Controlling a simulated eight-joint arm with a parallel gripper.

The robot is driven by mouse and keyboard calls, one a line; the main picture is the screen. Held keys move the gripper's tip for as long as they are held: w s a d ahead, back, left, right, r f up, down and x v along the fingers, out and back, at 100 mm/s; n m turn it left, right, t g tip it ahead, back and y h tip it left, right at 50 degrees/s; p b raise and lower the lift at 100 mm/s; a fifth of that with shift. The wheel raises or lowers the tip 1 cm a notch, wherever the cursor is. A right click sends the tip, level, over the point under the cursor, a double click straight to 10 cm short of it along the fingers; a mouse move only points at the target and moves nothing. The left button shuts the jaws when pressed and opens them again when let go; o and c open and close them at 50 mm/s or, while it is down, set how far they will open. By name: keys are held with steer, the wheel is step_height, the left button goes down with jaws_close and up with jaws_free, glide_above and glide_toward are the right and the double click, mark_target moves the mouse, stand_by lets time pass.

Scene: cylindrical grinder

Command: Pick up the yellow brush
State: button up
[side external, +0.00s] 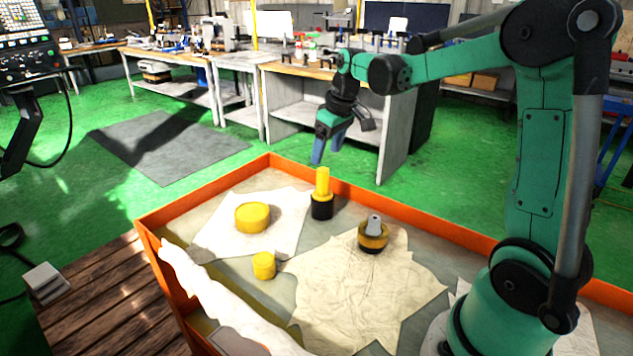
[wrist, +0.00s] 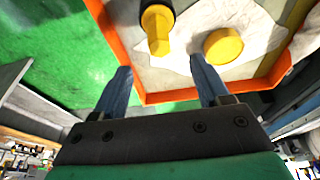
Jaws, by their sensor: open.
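The yellow brush (side external: 322,182) stands upright in the orange-edged tray (side external: 400,213), its yellow handle up and its black part at the bottom. In the wrist view the brush (wrist: 157,28) shows at the top, ahead of and between the fingers, touching neither. My gripper (side external: 327,150) is above and close to the top of the handle, near the tray's far edge. Its blue fingers are apart in the wrist view (wrist: 162,72), with nothing between them.
In the tray are a wide yellow round piece (side external: 252,218), a small yellow cylinder (side external: 264,265) and a yellow-and-black piece with a grey top (side external: 373,238). Crumpled pale sheets (side external: 350,300) lie beneath. Workbenches (side external: 300,112) stand behind; green floor lies between.

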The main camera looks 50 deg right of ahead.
mark_target(321, 181)
steer(key=x, duration=0.3)
steer(key=shift+s+f, duration=0.25)
steer(key=shift+s, duration=0.05)
steer(key=shift+x, duration=2.5)
jaws_close()
